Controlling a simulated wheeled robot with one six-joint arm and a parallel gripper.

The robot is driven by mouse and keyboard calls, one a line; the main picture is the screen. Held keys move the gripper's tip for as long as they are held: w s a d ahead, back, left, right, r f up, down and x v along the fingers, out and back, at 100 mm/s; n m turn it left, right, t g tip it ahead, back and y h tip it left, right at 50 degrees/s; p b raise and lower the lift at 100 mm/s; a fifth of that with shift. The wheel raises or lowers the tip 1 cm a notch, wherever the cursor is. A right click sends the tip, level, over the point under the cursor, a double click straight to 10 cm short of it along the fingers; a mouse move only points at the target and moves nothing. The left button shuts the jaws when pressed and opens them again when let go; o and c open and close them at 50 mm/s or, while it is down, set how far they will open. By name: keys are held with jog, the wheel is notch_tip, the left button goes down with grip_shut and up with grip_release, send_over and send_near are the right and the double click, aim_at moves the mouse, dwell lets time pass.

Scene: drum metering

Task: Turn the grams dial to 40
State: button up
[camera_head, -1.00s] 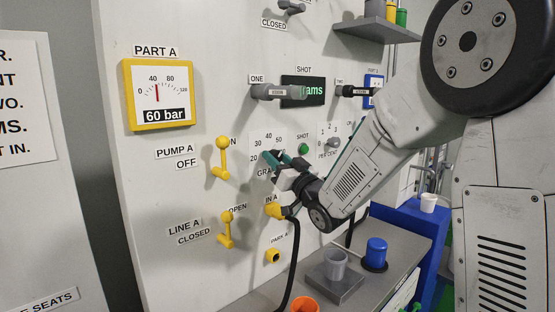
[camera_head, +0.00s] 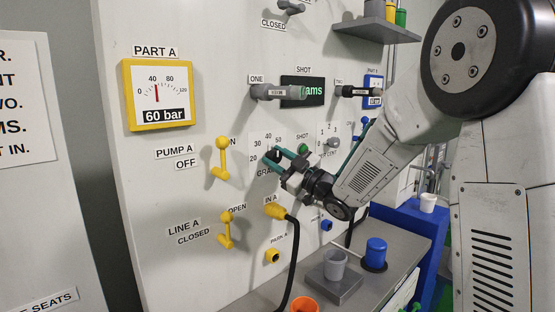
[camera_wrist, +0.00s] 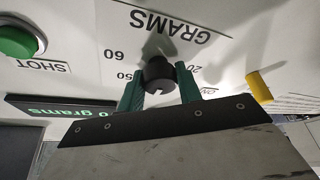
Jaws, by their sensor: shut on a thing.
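The grams dial is a small black knob (camera_wrist: 158,72) on the white panel, and it also shows in the head view (camera_head: 273,156). My gripper (camera_wrist: 158,82) has its two green fingers on either side of the knob, shut on it. The upside-down wrist view shows the scale marks 60, 50 and 20. The 30 and 40 marks are hidden there, but the head view shows them above the dial. A notch shows on the knob's near side; I cannot tell its exact setting. The grams display (camera_head: 303,91) is partly covered by a grey handle.
The green shot button (camera_head: 302,148) sits right of the dial. Yellow levers (camera_head: 223,157) stand to the left. A yellow plug (camera_head: 277,211) with a black hose is just below. A grey cup (camera_head: 335,263) and a blue cylinder (camera_head: 376,252) stand on the bench.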

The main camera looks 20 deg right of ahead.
jog(key=shift+n, duration=0.3)
jog(key=o, duration=1)
jog(key=shift+v, duration=3.95)
